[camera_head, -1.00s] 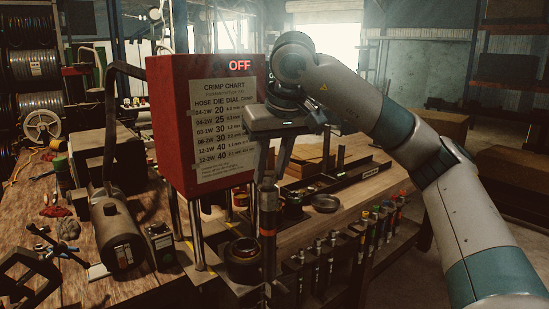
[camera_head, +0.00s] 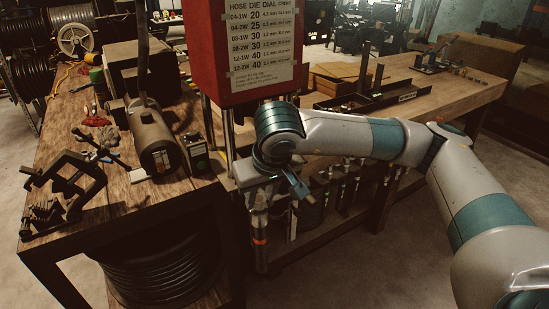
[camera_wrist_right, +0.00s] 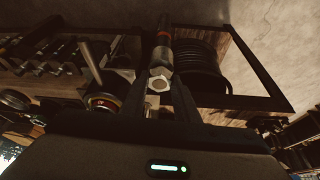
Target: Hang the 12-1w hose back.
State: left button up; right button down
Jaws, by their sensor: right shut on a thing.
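My right gripper (camera_head: 262,198) is shut on a hose (camera_head: 260,238) with a metal end fitting and an orange band, held upright in front of the bench edge. In the right wrist view the hose (camera_wrist_right: 163,42) hangs away between the fingers, its hex fitting (camera_wrist_right: 159,80) nearest the camera. I cannot read a label on it. A row of upright hoses (camera_head: 343,190) with metal ends hangs along the bench front, right of the held hose and partly behind my arm. The row also shows at the left in the right wrist view (camera_wrist_right: 55,52). My left gripper is not in view.
The red crimper (camera_head: 228,95) with its crimp chart stands just behind my right wrist. A motor (camera_head: 152,140) and a clamp (camera_head: 65,185) stand on the bench at left. A large black hose coil (camera_head: 160,270) sits below. The floor in front is clear.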

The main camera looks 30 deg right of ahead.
aim_at(254, 214)
jog(key=f, duration=0.1)
jog(key=a+f, duration=0.2)
jog(key=shift+s+f, duration=0.15)
jog(key=shift+f, duration=0.2)
jog(key=shift+f+b, duration=0.3)
jog(key=shift+b, duration=0.05)
jog(key=shift+d, duration=0.1)
